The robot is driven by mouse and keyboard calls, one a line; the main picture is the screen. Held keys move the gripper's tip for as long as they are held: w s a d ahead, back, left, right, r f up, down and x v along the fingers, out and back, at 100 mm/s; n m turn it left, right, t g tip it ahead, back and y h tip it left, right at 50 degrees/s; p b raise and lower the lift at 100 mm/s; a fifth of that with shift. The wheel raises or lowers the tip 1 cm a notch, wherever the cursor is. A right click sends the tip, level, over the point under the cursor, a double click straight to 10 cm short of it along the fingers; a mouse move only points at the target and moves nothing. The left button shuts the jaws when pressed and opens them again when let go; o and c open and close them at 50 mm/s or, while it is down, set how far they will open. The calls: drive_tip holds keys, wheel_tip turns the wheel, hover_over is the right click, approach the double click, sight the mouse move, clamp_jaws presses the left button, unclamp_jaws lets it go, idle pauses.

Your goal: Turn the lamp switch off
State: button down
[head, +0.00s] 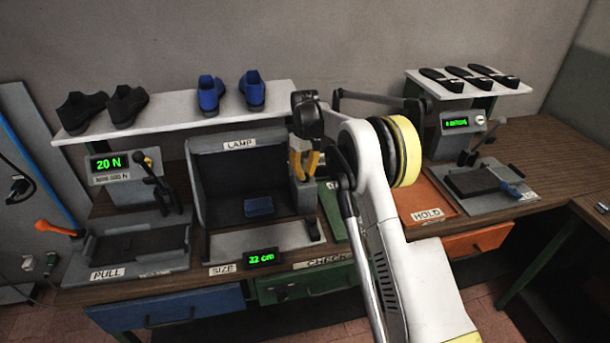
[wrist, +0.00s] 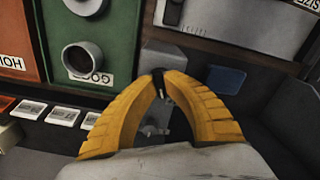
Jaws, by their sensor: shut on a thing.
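The lamp booth (head: 212,175) is a dark grey open box on the bench, with a LAMP label (head: 240,144) on its top edge. Its inside looks dark. My gripper (head: 303,178) is at the booth's right side, its yellow fingers pointing down. In the wrist view, my gripper (wrist: 159,72) has its fingertips closed around a small dark piece, which appears to be the lamp switch (wrist: 161,89). The fingers hide most of it, and its on or off position cannot be told. A grey housing (wrist: 176,58) is beside the fingertips.
A blue piece (head: 258,207) lies in the booth. A 22 cm display (head: 263,259) stands in front. A force panel (head: 110,165) and PULL fixture (head: 130,250) are left; an orange HOLD tray (head: 428,198) is right. Shoes stand on a shelf (head: 170,112) above.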

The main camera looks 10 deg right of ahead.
sight(305, 173)
drive_tip(key=shift+n, duration=0.6)
drive_tip(key=c, duration=1.5)
unclamp_jaws()
wheel_tip(305, 173, up, 12)
